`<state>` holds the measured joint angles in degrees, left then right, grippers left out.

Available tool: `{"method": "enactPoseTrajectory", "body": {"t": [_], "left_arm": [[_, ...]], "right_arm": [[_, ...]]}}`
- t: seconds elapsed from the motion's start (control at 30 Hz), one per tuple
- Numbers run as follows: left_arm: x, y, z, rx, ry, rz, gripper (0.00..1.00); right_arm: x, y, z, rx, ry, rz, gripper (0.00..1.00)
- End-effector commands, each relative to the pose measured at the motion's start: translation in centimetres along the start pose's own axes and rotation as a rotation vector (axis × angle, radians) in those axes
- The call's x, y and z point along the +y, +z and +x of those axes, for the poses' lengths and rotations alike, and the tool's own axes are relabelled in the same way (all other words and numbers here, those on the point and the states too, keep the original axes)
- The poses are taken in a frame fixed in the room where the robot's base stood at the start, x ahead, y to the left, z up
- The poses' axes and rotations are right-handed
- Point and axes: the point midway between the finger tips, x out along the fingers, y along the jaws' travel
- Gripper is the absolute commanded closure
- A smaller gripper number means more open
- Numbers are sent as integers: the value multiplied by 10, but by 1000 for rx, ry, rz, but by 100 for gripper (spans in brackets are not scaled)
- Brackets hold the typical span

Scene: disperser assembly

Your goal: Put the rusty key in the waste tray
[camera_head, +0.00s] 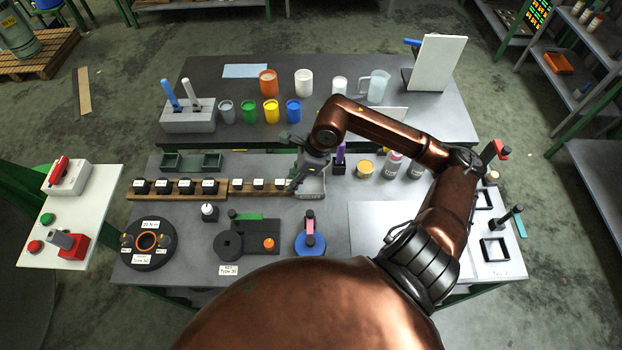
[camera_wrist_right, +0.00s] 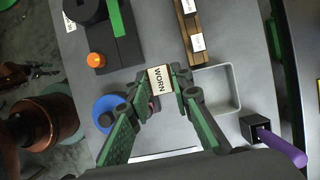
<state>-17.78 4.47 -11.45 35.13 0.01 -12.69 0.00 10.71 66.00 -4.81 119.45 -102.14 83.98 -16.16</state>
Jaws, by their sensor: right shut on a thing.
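My right gripper (camera_head: 299,181) is above the right end of the short wooden rail, beside the waste tray. In the wrist view its green-padded fingers (camera_wrist_right: 160,84) are closed around a small piece with a white "WORN" label, which I take as the rusty key (camera_wrist_right: 158,78). Only the label and a bit of reddish-brown show; the fingers hide the rest. The waste tray (camera_head: 316,190) is a light grey open box, partly hidden by the gripper in the head view. In the wrist view the tray (camera_wrist_right: 238,90) is right of the fingers and looks empty. My left gripper is out of view.
The short wooden rail (camera_wrist_right: 191,32) carries labelled black pieces and lies left of the tray. A black holder (camera_wrist_right: 257,128) with a purple-handled tool stands right of the tray. A blue round base (camera_head: 310,246) is in front. Cups and a pitcher stand on the rear table.

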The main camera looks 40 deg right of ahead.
Motion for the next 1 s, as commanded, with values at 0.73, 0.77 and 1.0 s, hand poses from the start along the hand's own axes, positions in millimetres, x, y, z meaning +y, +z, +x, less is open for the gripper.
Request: {"method": "enactPoseTrajectory", "body": {"t": [0.73,0.77,1.0], "left_arm": [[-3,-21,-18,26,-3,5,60],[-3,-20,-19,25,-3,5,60],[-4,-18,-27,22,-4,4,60]], "right_arm": [[-90,-83,56,-1,3,1,100],[-92,-86,59,-1,4,2,100],[-90,-95,84,-2,2,-2,100]]}}
